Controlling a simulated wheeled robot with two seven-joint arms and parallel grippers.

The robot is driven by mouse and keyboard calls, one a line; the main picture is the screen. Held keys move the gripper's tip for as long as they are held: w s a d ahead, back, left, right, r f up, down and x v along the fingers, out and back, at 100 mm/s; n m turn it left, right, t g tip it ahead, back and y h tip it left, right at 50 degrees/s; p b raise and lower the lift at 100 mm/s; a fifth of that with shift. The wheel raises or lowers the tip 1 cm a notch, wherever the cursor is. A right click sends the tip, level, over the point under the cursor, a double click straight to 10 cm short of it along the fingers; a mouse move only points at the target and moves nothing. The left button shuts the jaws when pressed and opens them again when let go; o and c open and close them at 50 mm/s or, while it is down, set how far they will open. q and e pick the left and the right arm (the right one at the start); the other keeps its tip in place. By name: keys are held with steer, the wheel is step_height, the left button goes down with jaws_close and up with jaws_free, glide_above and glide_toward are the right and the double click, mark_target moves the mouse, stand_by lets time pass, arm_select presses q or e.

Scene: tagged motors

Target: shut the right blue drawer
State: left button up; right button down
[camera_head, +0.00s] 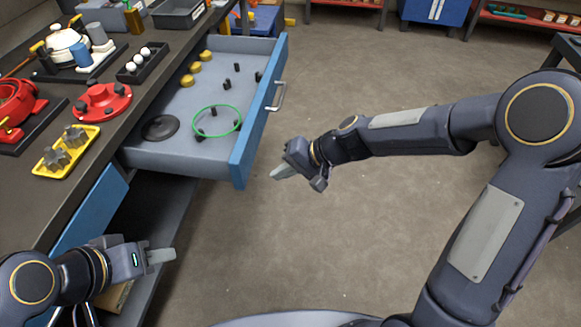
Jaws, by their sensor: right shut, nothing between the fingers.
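The right blue drawer (257,122) is pulled well out from under the dark workbench, with its blue front facing right and a metal handle (277,97) on it. Inside its grey tray lie yellow round parts (195,67), small black parts (238,67), a green ring (217,121) and a black disc (160,128). My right gripper (283,172) is shut and empty, a little to the right of the drawer front's near end, apart from it. My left gripper (163,256) is low at the left, below the drawer; its finger gap is not clear.
The workbench top (88,178) carries a yellow tray (66,150), red parts (103,101), a white pot and trays. Another blue drawer front (90,212) is at the left. Open floor (390,220) lies right of the drawer. Red shelving stands at the back.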

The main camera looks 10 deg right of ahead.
mark_target(243, 181)
steer(key=a+f, duration=0.1)
steer(key=a, duration=0.1)
steer(key=w+a, duration=0.1)
steer(key=a, duration=0.1)
steer(key=a+f, duration=0.1)
steer(key=a, duration=0.1)
steer(key=shift+w+a+f+p, duration=0.1)
steer(key=shift+w+f+p, duration=0.2)
steer(key=shift+f, duration=0.05)
arm_select(q)
steer(key=shift+r, duration=0.2)
arm_select(e)
steer(key=shift+w+a, duration=0.15)
steer(key=shift+a, duration=0.2)
steer(key=shift+a, duration=0.1)
